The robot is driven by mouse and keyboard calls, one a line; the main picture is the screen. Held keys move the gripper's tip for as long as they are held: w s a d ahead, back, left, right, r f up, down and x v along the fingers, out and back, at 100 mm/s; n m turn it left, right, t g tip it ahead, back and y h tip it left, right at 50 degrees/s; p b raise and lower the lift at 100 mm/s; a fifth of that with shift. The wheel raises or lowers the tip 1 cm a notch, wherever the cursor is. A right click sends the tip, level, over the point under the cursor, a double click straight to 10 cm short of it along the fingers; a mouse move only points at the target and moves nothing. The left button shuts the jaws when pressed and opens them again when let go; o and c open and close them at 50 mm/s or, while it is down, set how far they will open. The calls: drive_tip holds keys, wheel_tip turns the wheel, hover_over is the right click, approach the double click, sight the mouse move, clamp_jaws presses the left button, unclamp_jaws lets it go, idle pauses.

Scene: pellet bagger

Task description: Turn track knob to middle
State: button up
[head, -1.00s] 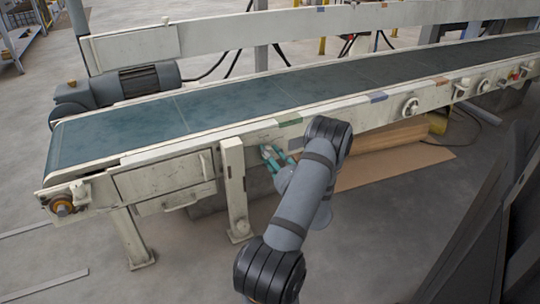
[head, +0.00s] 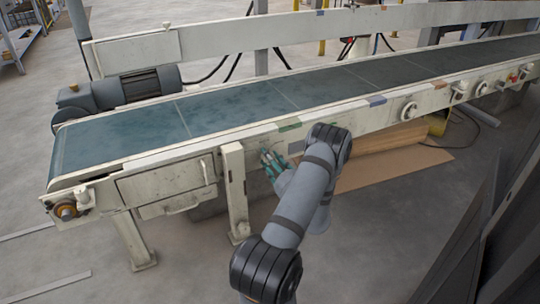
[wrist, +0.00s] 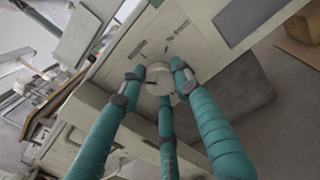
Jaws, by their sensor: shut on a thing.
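A pale round knob (wrist: 158,76) sits on the cream side panel of the conveyor, with small dark label marks around it. My gripper (wrist: 160,82) has teal fingers with grey tips; they close around the knob from several sides and are shut on it. The fingers partly cover the knob, and I cannot read its setting. In the head view my gripper (head: 270,161) is at the conveyor's front rail, just right of a cream leg, and the knob is hidden behind the fingers.
The conveyor's blue-green belt (head: 230,108) runs above the panel. Another round knob (head: 409,111) and several controls are farther right along the rail. A cream support leg (head: 236,190) stands close left of my gripper. Flat cardboard (head: 385,166) lies below the conveyor.

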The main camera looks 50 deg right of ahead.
drive_tip(key=shift+d+r+m+p, duration=0.1)
drive_tip(key=shift+m+p, duration=2.65)
drive_tip(key=shift+m, duration=0.65)
drive_tip(key=o, duration=1.1)
drive_tip(key=shift+o, duration=0.2)
drive_tip(key=shift+s, duration=0.15)
drive_tip(key=v, duration=1.1)
drive_tip(key=shift+s+a, duration=0.3)
drive_tip(key=shift+a, duration=0.05)
